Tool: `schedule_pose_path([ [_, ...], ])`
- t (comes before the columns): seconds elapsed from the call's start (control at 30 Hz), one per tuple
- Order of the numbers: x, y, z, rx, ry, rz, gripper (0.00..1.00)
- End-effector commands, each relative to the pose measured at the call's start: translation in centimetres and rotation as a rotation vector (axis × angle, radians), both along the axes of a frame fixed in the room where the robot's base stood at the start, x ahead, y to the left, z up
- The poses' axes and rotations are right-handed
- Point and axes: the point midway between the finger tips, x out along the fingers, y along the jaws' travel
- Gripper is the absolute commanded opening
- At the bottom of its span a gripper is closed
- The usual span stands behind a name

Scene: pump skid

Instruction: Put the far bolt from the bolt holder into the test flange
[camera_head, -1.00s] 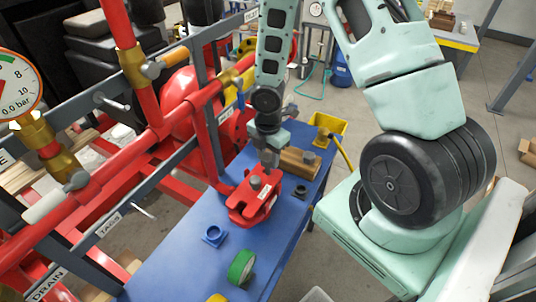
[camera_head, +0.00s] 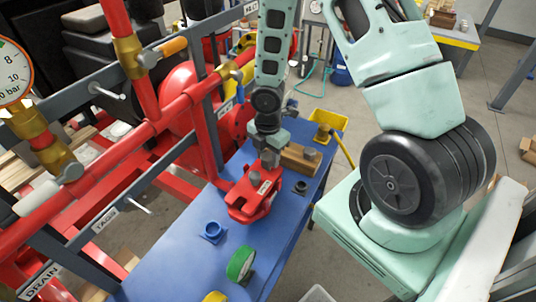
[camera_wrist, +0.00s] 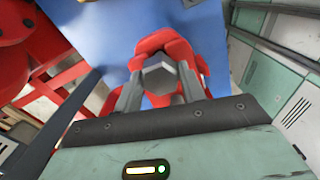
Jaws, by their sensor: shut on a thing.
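The red test flange (camera_head: 254,194) lies on the blue bench top, with a grey bolt head showing on its upper side. My gripper (camera_head: 269,161) is just above the flange's far side. In the wrist view my gripper (camera_wrist: 160,85) is shut on a grey hex-headed bolt (camera_wrist: 160,73), with the red flange (camera_wrist: 165,45) beneath and around it. The bolt's shank is hidden, so I cannot tell whether it is in a hole. The wooden bolt holder (camera_head: 296,160) stands right behind the flange, with a grey bolt head visible at its right end.
On the blue bench (camera_head: 175,265) are a blue ring (camera_head: 212,232), a green roll (camera_head: 240,263) and a small dark ring (camera_head: 300,188). Red pipework (camera_head: 150,135) runs along the left side.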

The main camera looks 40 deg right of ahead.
Motion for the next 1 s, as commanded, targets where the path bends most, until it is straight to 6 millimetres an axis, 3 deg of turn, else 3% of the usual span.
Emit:
schedule_pose_path([
  [0.8,0.0,0.0,-1.3,0.0,0.0,0.0,0.16],
  [0.83,0.0,0.0,-1.3,0.0,0.0,0.0,0.43],
  [0.9,0.0,0.0,-1.3,0.0,0.0,0.0,0.62],
  [1.0,0.0,0.0,-1.3,0.0,0.0,0.0,0.65],
])
